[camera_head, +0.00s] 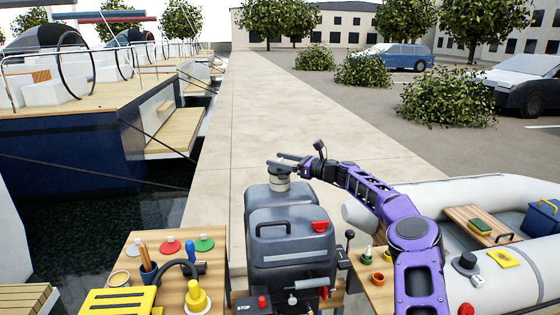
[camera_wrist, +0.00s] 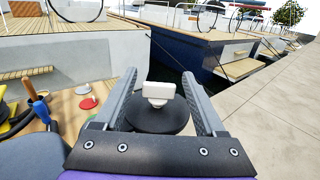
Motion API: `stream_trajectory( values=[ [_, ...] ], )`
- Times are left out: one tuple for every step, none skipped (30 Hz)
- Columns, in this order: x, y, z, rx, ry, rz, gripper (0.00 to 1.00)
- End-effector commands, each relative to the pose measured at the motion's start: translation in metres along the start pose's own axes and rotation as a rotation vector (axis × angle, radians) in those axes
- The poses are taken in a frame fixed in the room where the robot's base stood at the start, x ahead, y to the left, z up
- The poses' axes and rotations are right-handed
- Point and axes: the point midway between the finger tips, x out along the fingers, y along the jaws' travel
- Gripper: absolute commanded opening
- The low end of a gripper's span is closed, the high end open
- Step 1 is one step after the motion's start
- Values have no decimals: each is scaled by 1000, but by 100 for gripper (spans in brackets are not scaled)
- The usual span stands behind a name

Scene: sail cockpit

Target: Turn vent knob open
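The vent knob, a small pale block on a short stem, shows in the wrist view (camera_wrist: 158,91). It stands on a dark round cap (camera_wrist: 160,122). My gripper (camera_wrist: 159,74) is open, with one finger on each side of the knob and a visible gap to both. A pale collar (camera_head: 280,183) rises from the tank just under the fingers. The knob itself is hard to make out there.
A wooden board with a yellow box (camera_head: 118,302) and coloured caps lies left of the tank. A black lever (camera_head: 350,238) stands at its right. An inflatable boat (camera_head: 480,205) is further right. The quay (camera_head: 250,100) behind is clear.

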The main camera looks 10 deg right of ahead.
Motion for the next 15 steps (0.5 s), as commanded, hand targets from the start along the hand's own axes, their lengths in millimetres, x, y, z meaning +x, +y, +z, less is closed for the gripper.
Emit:
stream_trajectory(
  values=[
    [0,0,0,0,0,0,78],
    [0,0,0,0,0,0,78],
    [0,0,0,1,0,1,78],
    [0,0,0,1,0,1,78],
    [0,0,0,1,0,1,78],
    [0,0,0,1,0,1,78],
    [0,0,0,1,0,1,78],
    [0,0,0,1,0,1,78],
    [-1,0,0,1,0,1,78],
    [-2,0,0,1,0,1,78],
    [-3,0,0,1,0,0,78],
    [-6,0,0,1,0,1,78],
    [-9,0,0,1,0,1,78],
    [-13,-1,0,1,0,0,78],
    [-19,-1,0,2,0,-1,78]
  ],
)
